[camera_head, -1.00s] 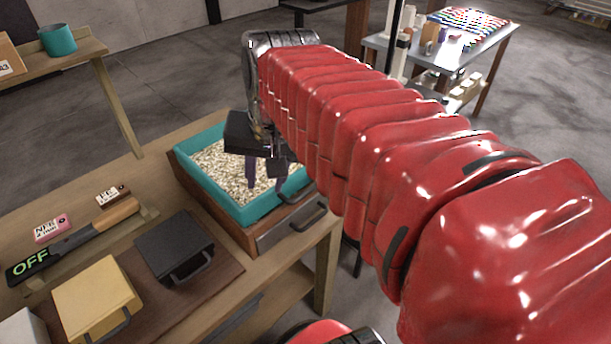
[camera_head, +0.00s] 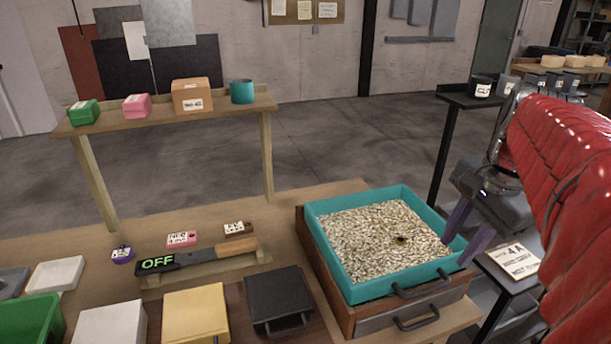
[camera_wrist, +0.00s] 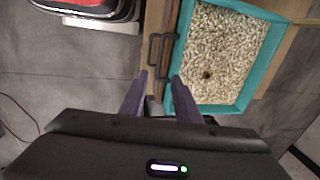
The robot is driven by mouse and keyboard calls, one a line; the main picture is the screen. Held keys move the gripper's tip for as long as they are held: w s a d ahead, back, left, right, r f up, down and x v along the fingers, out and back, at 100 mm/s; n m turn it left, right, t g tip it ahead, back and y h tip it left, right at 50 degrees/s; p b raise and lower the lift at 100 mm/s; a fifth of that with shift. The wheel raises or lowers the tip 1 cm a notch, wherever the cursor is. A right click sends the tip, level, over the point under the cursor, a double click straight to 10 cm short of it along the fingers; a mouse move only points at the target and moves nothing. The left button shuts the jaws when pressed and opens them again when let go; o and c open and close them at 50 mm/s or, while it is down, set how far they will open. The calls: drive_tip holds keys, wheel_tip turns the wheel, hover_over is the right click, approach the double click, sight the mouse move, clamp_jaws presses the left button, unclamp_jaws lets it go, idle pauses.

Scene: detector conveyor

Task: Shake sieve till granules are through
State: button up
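The sieve, a teal rectangular frame (camera_head: 335,258), sits level on a wooden box (camera_head: 310,240) at the bench's right end. Pale granules (camera_head: 375,235) fill it in a thick layer, with one small dark spot (camera_head: 401,240) among them. A black handle (camera_head: 422,285) is on its near side. My gripper (camera_head: 457,250), with purple fingers, is at the sieve's right edge, fingers apart and empty. In the wrist view my gripper (camera_wrist: 159,76) is open below the sieve's handle side, its fingertips close to the teal rim; contact cannot be told.
The wooden box has a drawer with a black handle (camera_head: 416,319). Left of it are a black box (camera_head: 280,297), a yellow box (camera_head: 196,312) and a tool marked OFF (camera_head: 185,262). A small table with a sign (camera_head: 512,262) stands right of the bench.

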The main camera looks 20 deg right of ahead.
sight(430, 288)
drive_tip(key=f, duration=0.4)
drive_tip(key=w+f, duration=0.1)
drive_tip(key=f, duration=0.4)
drive_tip(key=w+f, duration=0.1)
drive_tip(key=f, duration=0.3)
drive_tip(key=shift+w+f, duration=0.25)
drive_tip(key=shift+f, duration=0.05)
drive_tip(key=shift+c, duration=0.5)
clamp_jaws()
